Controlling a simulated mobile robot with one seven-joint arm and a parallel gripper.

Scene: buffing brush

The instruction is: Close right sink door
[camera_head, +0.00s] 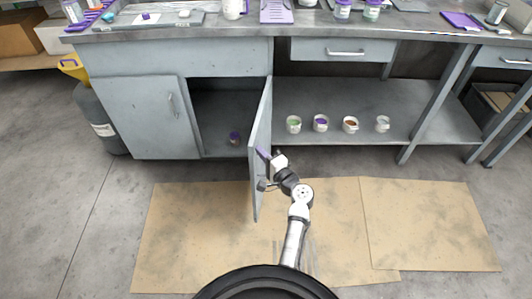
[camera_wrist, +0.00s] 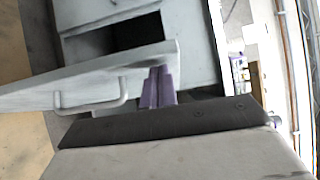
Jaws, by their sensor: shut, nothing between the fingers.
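The right sink door (camera_head: 260,150) is a grey panel that stands wide open, swung out toward me from the cabinet. In the wrist view the door (camera_wrist: 95,78) crosses the left side, with its bar handle (camera_wrist: 90,104) showing. My gripper (camera_head: 262,153) is at the right-hand face of the door, near its middle. Its purple fingers (camera_wrist: 158,86) are shut and empty, close against the door; I cannot tell whether they touch it. The left sink door (camera_head: 148,112) is closed. The open cabinet bay (camera_head: 215,115) holds a small purple-labelled jar (camera_head: 234,138).
Several small white pots, one of them at the left end (camera_head: 293,124), stand on the low shelf (camera_head: 330,95) right of the door. Cardboard sheets (camera_head: 190,235) lie on the floor. The floor left of the door is clear.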

